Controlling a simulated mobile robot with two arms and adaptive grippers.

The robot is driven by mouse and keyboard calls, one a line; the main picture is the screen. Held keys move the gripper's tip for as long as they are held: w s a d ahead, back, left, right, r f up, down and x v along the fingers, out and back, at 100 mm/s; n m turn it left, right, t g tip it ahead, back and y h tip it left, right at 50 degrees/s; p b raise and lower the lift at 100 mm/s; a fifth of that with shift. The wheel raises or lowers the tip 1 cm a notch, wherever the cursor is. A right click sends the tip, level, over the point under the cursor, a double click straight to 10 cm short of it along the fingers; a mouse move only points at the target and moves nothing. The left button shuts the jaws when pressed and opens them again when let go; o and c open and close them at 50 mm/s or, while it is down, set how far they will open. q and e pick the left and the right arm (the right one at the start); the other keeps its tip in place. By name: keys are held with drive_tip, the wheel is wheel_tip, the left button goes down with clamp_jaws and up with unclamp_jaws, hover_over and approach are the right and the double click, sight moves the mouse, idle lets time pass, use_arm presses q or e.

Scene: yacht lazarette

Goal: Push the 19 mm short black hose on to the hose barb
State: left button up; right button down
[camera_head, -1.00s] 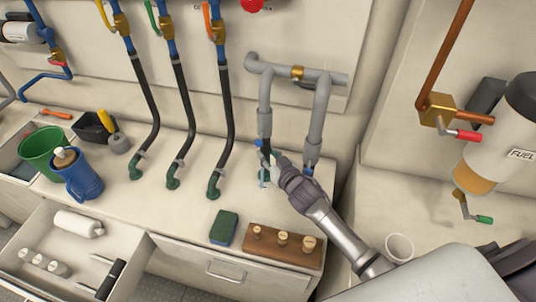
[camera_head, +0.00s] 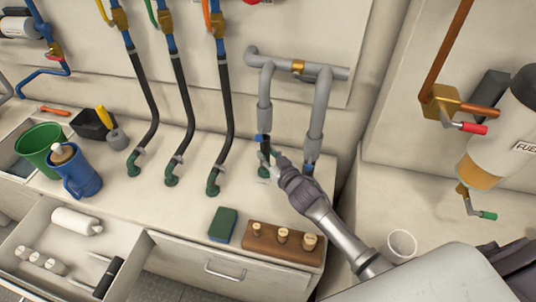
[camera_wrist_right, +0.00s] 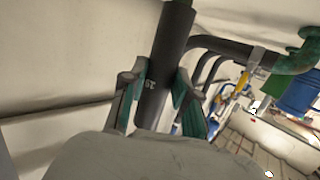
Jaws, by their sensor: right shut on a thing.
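My right gripper (camera_head: 275,160) is below the grey pipework in the head view. It is shut on the short black hose (camera_head: 265,150), which stands close to upright under the left grey down-pipe. In the right wrist view the fingers (camera_wrist_right: 155,100) clasp the hose (camera_wrist_right: 174,35) from both sides, and a small pale "19" mark shows on it. A blue fitting (camera_head: 262,138) sits just above the hose, and a green fitting (camera_head: 263,172) shows just below it. The hose barb cannot be clearly made out, and I cannot tell whether the hose touches it. My left gripper is out of view.
Several long black hoses (camera_head: 186,110) run down to green elbows (camera_head: 212,188) left of my gripper. The right grey down-pipe (camera_head: 318,115) stands close on its right. A sponge (camera_head: 223,225) and a wooden block with pegs (camera_head: 262,246) lie in front. An open drawer (camera_head: 135,250) is at lower left.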

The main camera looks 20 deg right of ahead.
drive_tip(key=shift+f+b, duration=0.5)
drive_tip(key=shift+f, duration=0.4)
drive_tip(key=c, duration=0.8)
unclamp_jaws()
drive_tip(key=shift+r, duration=0.1)
drive_tip(key=v, duration=1.2)
